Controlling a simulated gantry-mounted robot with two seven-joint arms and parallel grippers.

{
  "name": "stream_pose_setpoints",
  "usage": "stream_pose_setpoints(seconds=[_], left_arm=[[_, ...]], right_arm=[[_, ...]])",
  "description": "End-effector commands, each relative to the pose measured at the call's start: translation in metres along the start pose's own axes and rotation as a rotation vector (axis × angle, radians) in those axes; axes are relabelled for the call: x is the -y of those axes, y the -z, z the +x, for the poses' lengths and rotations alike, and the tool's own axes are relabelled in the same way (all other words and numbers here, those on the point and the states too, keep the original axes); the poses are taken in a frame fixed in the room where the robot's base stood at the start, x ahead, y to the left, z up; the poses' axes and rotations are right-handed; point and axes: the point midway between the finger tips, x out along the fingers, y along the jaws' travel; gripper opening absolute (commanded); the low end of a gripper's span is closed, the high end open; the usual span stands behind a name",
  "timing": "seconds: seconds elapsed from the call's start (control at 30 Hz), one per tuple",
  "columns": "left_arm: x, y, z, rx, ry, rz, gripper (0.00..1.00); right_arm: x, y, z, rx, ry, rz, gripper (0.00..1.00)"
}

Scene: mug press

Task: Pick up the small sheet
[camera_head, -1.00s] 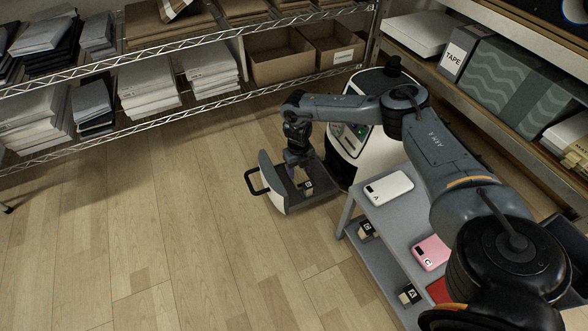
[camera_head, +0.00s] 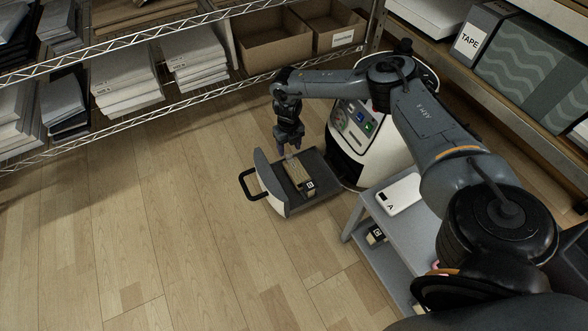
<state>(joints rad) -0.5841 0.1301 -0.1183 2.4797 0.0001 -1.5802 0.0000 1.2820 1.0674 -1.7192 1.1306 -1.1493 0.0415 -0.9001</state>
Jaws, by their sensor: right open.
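My right gripper (camera_head: 288,151) is open, pointing down just above the pulled-out drawer (camera_head: 318,165) of a white and black press machine. A wooden block (camera_head: 297,178) with a black label sits in the drawer, just below the fingertips. I cannot make out a small sheet for certain; a little purple shows at the fingertips, too small to identify. My left gripper is not in view.
A grey cart (camera_head: 369,213) beside the machine (camera_head: 361,142) carries a white phone case marked A (camera_head: 399,194), with a labelled block (camera_head: 376,235) on its lower shelf. Wire shelves with paper stacks (camera_head: 124,82) and cardboard boxes (camera_head: 271,42) line the back. The left floor is clear.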

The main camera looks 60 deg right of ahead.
Motion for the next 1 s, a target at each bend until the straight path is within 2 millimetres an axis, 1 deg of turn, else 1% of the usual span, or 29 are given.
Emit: stream_pose_setpoints(seconds=[0.03,0.17,0.27,0.5,0.6,0.7,0.93,1.0], left_arm=[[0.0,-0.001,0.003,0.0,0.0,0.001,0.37],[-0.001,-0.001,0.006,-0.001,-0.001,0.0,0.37],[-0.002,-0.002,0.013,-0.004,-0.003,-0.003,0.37],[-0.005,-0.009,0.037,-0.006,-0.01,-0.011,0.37],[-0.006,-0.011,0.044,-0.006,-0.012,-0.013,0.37],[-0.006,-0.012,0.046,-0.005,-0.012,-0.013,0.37],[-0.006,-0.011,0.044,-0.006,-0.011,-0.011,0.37],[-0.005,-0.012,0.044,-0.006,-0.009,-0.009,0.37]], right_arm=[[0.0,0.0,0.004,0.001,-0.001,0.0,0.57],[0.0,-0.001,0.007,0.001,-0.001,0.0,0.57],[0.0,0.0,0.015,0.001,-0.001,0.0,0.57],[0.001,0.001,0.042,0.001,0.0,0.0,0.57],[0.001,0.001,0.052,0.001,-0.001,0.001,0.57],[0.001,0.001,0.055,0.001,-0.001,0.001,0.57],[0.001,0.001,0.054,0.001,-0.001,0.001,0.57],[0.001,0.001,0.054,0.001,-0.001,0.001,0.47]])
